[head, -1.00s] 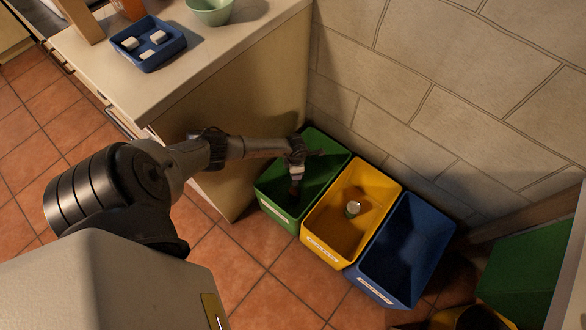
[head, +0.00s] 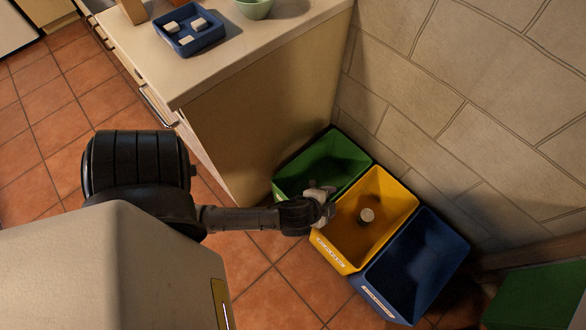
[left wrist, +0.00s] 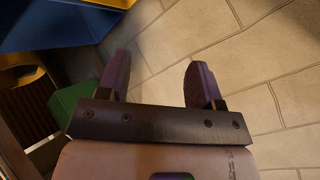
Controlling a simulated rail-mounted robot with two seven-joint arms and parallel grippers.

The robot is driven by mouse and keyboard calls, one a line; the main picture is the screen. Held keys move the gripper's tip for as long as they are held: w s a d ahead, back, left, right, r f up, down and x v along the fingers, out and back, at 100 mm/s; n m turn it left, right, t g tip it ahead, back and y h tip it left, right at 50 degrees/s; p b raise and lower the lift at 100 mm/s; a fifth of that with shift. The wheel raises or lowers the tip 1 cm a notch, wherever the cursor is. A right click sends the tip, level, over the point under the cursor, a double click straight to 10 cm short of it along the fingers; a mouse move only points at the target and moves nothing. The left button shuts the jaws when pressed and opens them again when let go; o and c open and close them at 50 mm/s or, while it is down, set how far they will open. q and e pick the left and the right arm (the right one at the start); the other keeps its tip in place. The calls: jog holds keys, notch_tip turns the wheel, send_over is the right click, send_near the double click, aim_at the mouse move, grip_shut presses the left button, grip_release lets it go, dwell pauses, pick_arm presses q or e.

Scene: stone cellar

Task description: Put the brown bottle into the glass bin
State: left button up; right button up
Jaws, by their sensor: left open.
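The green bin (head: 322,165) stands at the left of a row of three bins beside the counter. Which bin is for glass I cannot tell, since the labels are too small to read. My left gripper (head: 325,203) is over the near right corner of the green bin, by the yellow bin's edge. In the left wrist view its two fingers (left wrist: 160,80) are apart with nothing between them. I see no brown bottle now; the green bin's inside is dark and partly hidden by my gripper. My right gripper is not in view.
The blue bin (head: 455,250) looks empty. A stone wall (head: 450,100) rises behind the bins. The counter (head: 225,72) carries a blue tray (head: 210,42) and a green bowl (head: 256,9).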

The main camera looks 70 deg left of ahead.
pick_arm(q)
jog(key=s+d+r+n+g+h, duration=0.1)
jog(key=s+d+g+h, duration=0.1)
jog(key=s, duration=0.4)
jog(key=s+d+r+n+g+h, duration=0.1)
jog(key=s+d+n+g, duration=0.1)
jog(key=s, duration=0.4)
jog(key=shift+d+r+n+g+h, duration=0.2)
jog(key=shift+d+n+g+h, duration=0.15)
jog(key=shift+g, duration=0.55)
